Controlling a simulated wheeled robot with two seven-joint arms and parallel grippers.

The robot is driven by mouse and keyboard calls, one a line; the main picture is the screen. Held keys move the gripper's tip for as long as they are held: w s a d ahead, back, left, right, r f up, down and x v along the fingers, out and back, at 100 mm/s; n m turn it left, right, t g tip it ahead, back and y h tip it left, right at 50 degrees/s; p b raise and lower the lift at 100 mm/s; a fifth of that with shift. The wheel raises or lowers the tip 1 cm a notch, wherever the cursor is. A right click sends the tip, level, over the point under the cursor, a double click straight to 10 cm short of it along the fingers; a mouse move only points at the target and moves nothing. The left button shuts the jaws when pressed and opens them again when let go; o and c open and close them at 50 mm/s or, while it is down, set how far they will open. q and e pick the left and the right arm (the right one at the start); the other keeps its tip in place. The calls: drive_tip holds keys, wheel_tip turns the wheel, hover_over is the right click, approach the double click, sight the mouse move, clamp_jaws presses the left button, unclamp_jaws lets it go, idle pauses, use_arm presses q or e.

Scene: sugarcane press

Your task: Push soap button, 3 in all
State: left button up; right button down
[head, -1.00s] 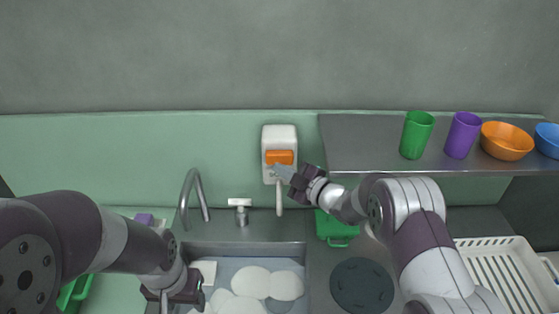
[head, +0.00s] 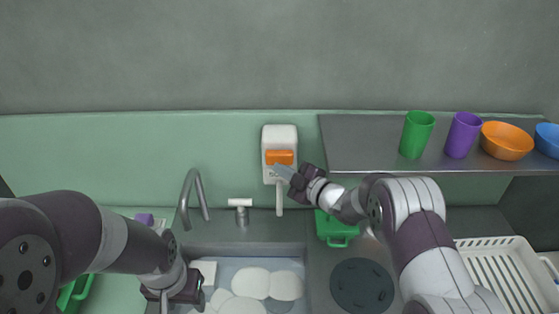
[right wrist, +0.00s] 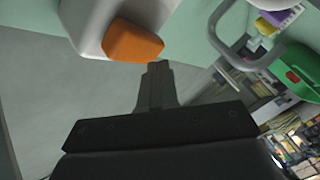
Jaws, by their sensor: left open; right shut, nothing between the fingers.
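The white soap dispenser (head: 281,135) is on the green wall above the sink, with an orange button (head: 279,157) on its front and a pale spout hanging below. In the right wrist view the dispenser (right wrist: 90,18) and its orange button (right wrist: 132,43) are at the top. My right gripper (head: 278,172) is shut and empty, its tips just below the button. In the right wrist view the fingertips (right wrist: 158,68) are close under the button's edge; I cannot tell whether they touch. My left gripper (head: 183,300) is low at the sink's left side, open.
The sink (head: 240,249) holds several white plates (head: 250,282). A faucet (head: 192,195) stands left of the dispenser. A shelf (head: 375,140) at right carries a green cup (head: 416,134), a purple cup (head: 463,135) and bowls. A green container (head: 335,230) sits beneath my right arm.

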drive_tip(key=shift+w+f+b, duration=0.1)
drive_tip(key=shift+w+b, duration=0.2)
drive_tip(key=shift+b, duration=0.05)
drive_tip(key=shift+w, duration=0.15)
drive_tip(key=shift+w+b, duration=0.35)
drive_tip(key=shift+w, duration=0.4)
idle(0.8)
drive_tip(key=shift+s, duration=1.2)
